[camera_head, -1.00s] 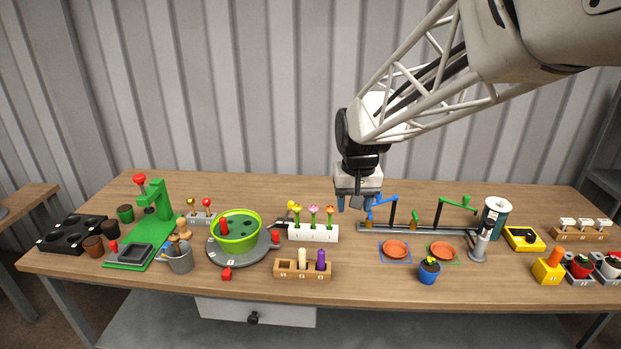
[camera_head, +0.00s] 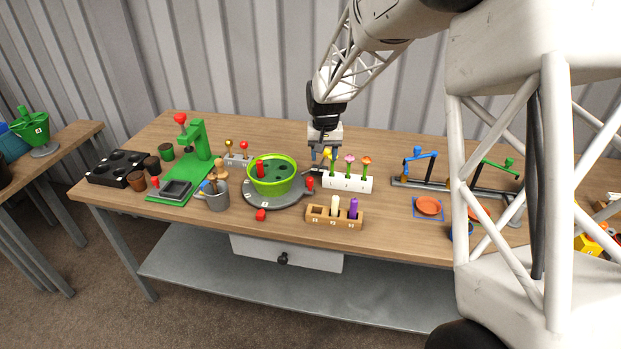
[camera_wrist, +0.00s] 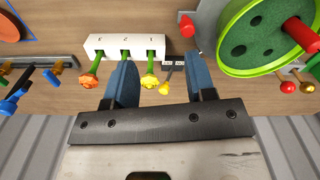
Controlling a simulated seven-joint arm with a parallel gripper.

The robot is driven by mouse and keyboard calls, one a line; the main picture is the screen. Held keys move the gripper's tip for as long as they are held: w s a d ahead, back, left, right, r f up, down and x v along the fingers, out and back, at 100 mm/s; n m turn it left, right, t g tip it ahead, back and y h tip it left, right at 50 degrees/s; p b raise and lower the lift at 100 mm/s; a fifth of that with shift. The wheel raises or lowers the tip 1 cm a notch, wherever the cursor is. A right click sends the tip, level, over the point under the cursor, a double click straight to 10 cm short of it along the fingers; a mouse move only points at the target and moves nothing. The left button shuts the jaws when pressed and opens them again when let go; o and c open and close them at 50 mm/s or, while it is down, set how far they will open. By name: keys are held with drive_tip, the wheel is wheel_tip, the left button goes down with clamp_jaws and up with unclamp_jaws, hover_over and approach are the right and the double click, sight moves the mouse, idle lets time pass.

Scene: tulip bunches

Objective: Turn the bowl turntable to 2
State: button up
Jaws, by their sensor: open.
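The bowl turntable is a grey round disc (camera_head: 252,197) carrying a green bowl (camera_head: 288,186) with holes and a red peg (camera_head: 260,168). A red knob (camera_head: 309,183) stands at the disc's right edge, and a red pointer block (camera_head: 261,215) sits in front of it. My gripper (camera_head: 319,157) is behind and right of the turntable, beside the white tulip holder. The number labels on the disc are too small to read.
The white holder (camera_head: 335,182) with several tulips stands right of the turntable. A wooden block (camera_head: 318,219) with pegs is in front. The grey block (camera_head: 238,161) with small knobs and the green press (camera_head: 199,145) are to the left. Blue and green levers (camera_head: 420,154) stand right.

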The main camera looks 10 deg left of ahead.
hover_over(310, 178)
wheel_tip(310, 178, down, 4)
drive_tip(key=shift+f, duration=0.25)
drive_tip(key=shift+f, duration=0.15)
drive_tip(key=shift+f, duration=3.75)
drive_tip(key=shift+c, duration=0.3)
clamp_jaws()
